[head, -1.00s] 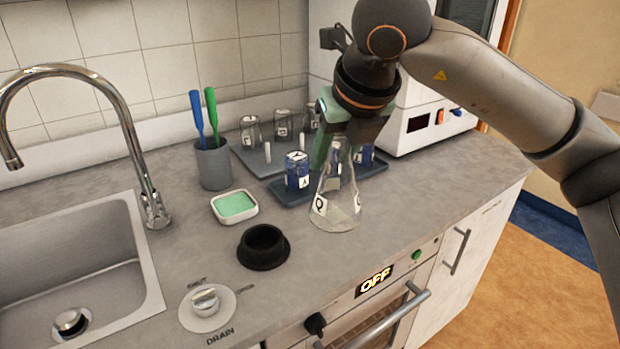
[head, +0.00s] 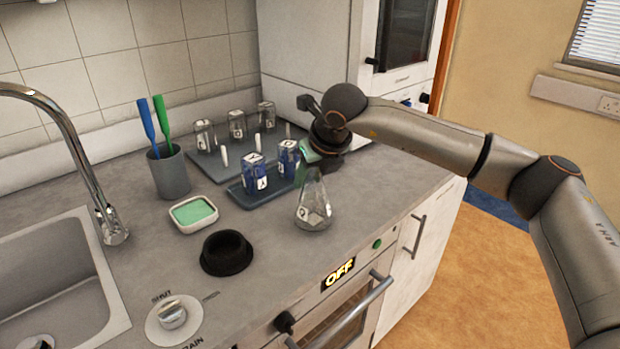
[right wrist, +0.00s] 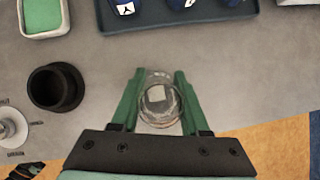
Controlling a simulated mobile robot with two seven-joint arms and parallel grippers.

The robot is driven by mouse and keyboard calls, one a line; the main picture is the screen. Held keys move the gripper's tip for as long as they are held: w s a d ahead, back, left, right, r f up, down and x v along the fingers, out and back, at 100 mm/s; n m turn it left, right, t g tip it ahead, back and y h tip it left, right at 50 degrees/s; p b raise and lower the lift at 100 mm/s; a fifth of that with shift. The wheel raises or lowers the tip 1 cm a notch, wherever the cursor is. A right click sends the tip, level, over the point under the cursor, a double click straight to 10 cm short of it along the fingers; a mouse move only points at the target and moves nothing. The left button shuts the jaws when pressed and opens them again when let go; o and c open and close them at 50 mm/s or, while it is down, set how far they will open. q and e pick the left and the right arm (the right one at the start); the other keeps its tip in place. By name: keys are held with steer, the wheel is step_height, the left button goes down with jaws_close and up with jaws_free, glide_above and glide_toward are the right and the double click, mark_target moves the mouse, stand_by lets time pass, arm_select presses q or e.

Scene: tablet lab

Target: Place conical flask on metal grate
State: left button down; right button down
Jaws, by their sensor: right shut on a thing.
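The conical flask (head: 314,207) is clear glass, upright, with a small white label, near the counter's front edge. My right gripper (head: 312,168) is shut on its narrow upper part. In the right wrist view the flask (right wrist: 160,98) shows from above between the two green fingers of my right gripper (right wrist: 160,82). I cannot tell whether its base touches the counter. I cannot make out a metal grate in either view. My left gripper is not in view.
A black ring-shaped holder (head: 227,254) and a dish with a green pad (head: 193,214) stand left of the flask. Behind it, a dark tray (head: 248,200) holds blue beakers. A pegged rack (head: 212,172) holds clear glassware. The sink (head: 75,290) is at left.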

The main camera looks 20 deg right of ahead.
steer(key=shift+f, duration=0.4)
steer(key=shift+f, duration=0.15)
steer(key=shift+c, duration=2)
jaws_free()
